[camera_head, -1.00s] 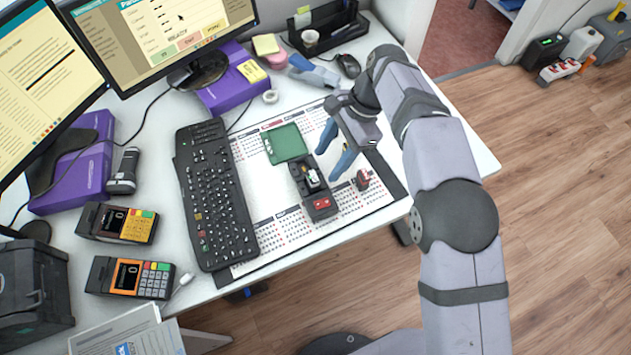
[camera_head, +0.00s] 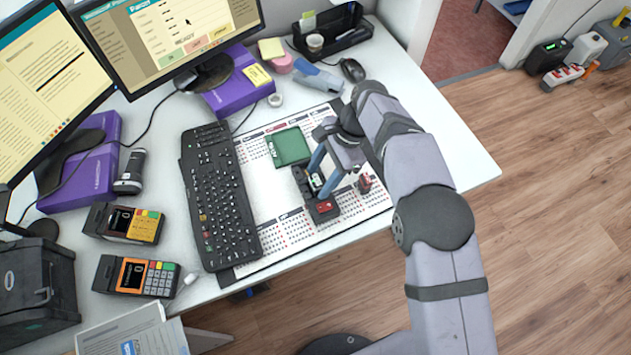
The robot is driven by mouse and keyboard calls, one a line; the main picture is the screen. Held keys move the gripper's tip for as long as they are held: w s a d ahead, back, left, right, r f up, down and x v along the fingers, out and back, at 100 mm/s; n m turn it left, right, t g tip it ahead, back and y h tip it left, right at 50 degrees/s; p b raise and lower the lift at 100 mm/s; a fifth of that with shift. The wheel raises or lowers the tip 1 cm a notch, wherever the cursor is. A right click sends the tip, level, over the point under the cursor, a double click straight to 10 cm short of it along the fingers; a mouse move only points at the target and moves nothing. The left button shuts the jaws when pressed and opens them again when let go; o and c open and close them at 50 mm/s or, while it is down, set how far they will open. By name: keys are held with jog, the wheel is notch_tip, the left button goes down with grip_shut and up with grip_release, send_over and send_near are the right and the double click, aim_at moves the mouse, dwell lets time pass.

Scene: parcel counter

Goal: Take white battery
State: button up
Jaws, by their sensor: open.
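A black holder (camera_head: 301,178) lies on the desk mat, with a red part at its near end. A small white battery (camera_head: 316,181) sits in the holder's middle and shows only partly. My gripper (camera_head: 318,183) is over the holder, with its blue fingers pointing down on either side of the battery. The fingers are open; I cannot tell if they touch the battery.
A green notebook (camera_head: 289,147) lies just behind the holder. A black keyboard (camera_head: 218,195) is to the left on the white calendar mat (camera_head: 265,205). Two card terminals (camera_head: 137,276) are farther left.

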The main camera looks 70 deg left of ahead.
aim_at(318, 178)
jog(key=shift+x, duration=0.75)
jog(key=c, duration=1.2)
jog(key=shift+r, duration=0.1)
notch_tip(318, 178, up, 10)
jog(key=shift+f+b, duration=0.1)
jog(key=shift+b, duration=0.7)
jog(key=shift+a, duration=0.15)
